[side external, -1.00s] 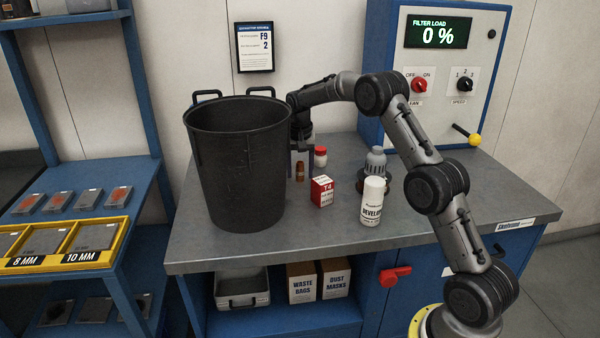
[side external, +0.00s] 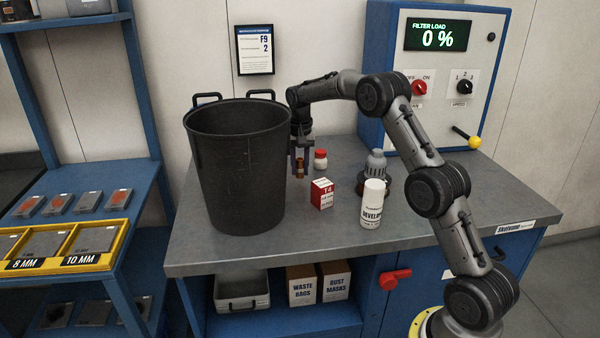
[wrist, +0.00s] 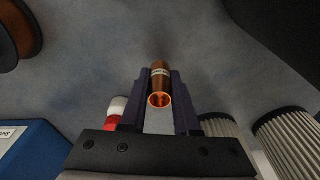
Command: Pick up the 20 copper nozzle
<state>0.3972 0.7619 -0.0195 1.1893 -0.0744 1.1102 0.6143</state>
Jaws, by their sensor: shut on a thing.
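The copper nozzle (side external: 300,166) is a small copper-brown tube. It stands upright between the fingers of my gripper (side external: 299,160), just right of the black bin. In the wrist view the nozzle (wrist: 160,80) sits between the two dark fingers (wrist: 160,92), with its open bright copper end towards the camera. A pale band with marking runs around it, too small to read. My gripper is shut on the nozzle. The nozzle seems at or slightly above the bench top; I cannot tell the gap.
The tall black bin (side external: 235,165) stands close on the left. A red-and-white jar (side external: 320,158), a red-and-white T4 box (side external: 322,193), a white developer can (side external: 373,203) and a grey-topped item (side external: 376,162) stand right. Ribbed cylinders (wrist: 285,140) show in the wrist view. The front bench (side external: 300,235) is clear.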

